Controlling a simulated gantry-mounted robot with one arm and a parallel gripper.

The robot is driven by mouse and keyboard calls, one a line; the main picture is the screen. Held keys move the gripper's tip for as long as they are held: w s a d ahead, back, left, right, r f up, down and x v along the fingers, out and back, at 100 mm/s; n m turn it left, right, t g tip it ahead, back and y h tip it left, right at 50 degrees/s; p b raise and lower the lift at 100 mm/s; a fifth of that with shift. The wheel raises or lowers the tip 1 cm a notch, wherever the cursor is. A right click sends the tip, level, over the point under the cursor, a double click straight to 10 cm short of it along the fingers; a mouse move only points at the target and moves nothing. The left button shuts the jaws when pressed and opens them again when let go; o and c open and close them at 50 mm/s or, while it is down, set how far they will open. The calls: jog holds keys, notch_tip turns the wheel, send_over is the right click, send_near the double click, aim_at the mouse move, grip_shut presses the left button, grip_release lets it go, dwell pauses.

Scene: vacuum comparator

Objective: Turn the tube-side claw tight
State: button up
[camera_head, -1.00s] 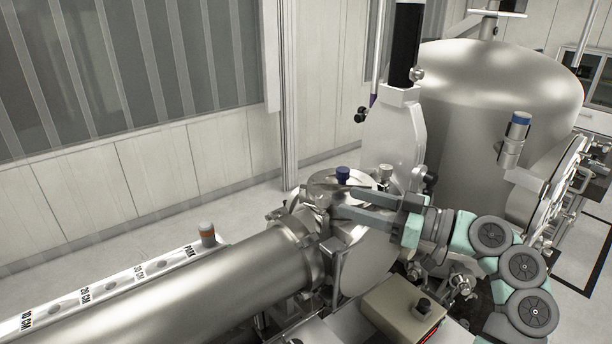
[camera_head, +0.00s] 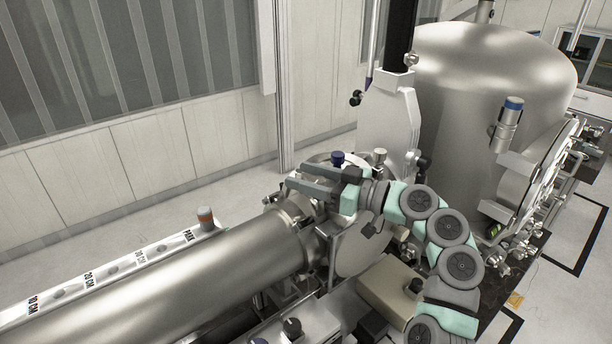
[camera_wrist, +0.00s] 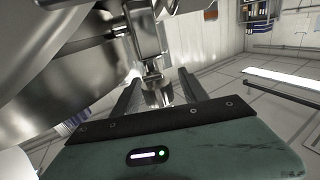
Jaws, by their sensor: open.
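My gripper (camera_head: 280,178) reaches left over the top of the flange joint, its two dark fingers apart and pointing left. The silver tube (camera_head: 200,275) runs from the lower left to this joint, with small metal claws around its flange (camera_head: 292,222). One claw (camera_head: 277,197) shows just below my fingertips, partly covered. In the wrist view, a shiny metal clamp piece (camera_wrist: 152,68) stands in the gap between my open fingers (camera_wrist: 158,85). I cannot tell whether either finger touches it, or how tight the claw is.
The white valve body (camera_head: 388,130) and large steel chamber (camera_head: 490,85) rise behind. A beige box (camera_head: 395,292) sits below my arm. A marked rail (camera_head: 130,262) runs along the tube. Floor behind is free.

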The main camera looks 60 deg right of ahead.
aim_at(321, 178)
jog(key=shift+c, duration=0.3)
grip_shut()
